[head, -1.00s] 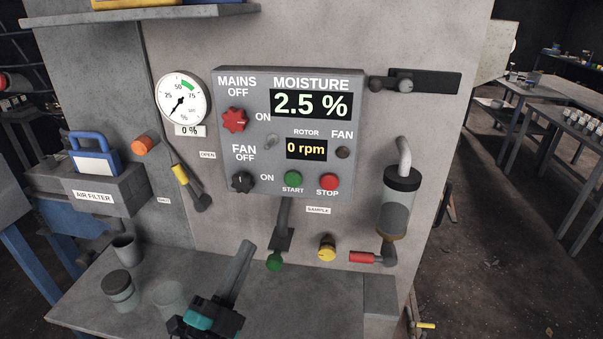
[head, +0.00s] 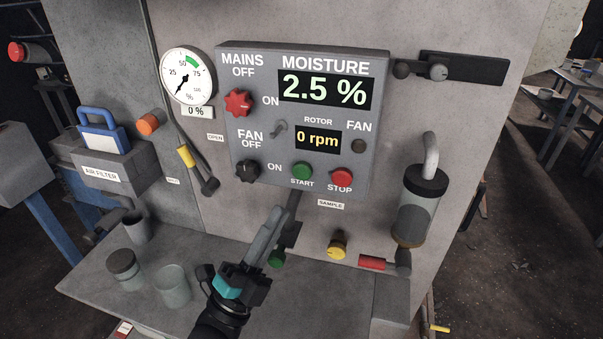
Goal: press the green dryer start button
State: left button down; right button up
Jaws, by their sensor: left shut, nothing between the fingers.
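The green start button (head: 302,171) sits low on the grey control panel (head: 262,75), above the label START and left of the red stop button (head: 341,177). My left gripper (head: 279,212) is shut and empty. Its long grey fingers point up toward the panel, with the tips below and left of the green button in the picture. They look apart from it, though the depth gap is hard to tell. The fingers partly cover a dark lever (head: 292,234) below the panel. The rotor display (head: 317,139) reads 0 rpm. My right gripper is not in view.
A green knob (head: 277,259), a yellow knob (head: 338,247) and a red-handled valve (head: 372,263) are below the panel. Cups (head: 173,286) stand on the left ledge. A glass cylinder (head: 414,214) is at the right. The space before the panel face looks clear.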

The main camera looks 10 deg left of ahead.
aim_at(303, 169)
pick_arm(q)
jog(key=w+b, duration=0.3)
jog(key=w, duration=0.5)
jog(key=shift+w+d, duration=0.15)
dwell(0.7)
jog(key=shift+w, duration=0.1)
dwell(1.1)
jog(key=shift+w+b, duration=0.35)
jog(key=shift+b, duration=0.05)
jog(key=shift+w+b, duration=0.3)
jog(key=shift+w, duration=0.15)
dwell(0.6)
jog(key=shift+s, duration=0.1)
jog(key=shift+s+p, duration=0.4)
jog(key=shift+s, duration=0.4)
jog(key=shift+s, duration=0.1)
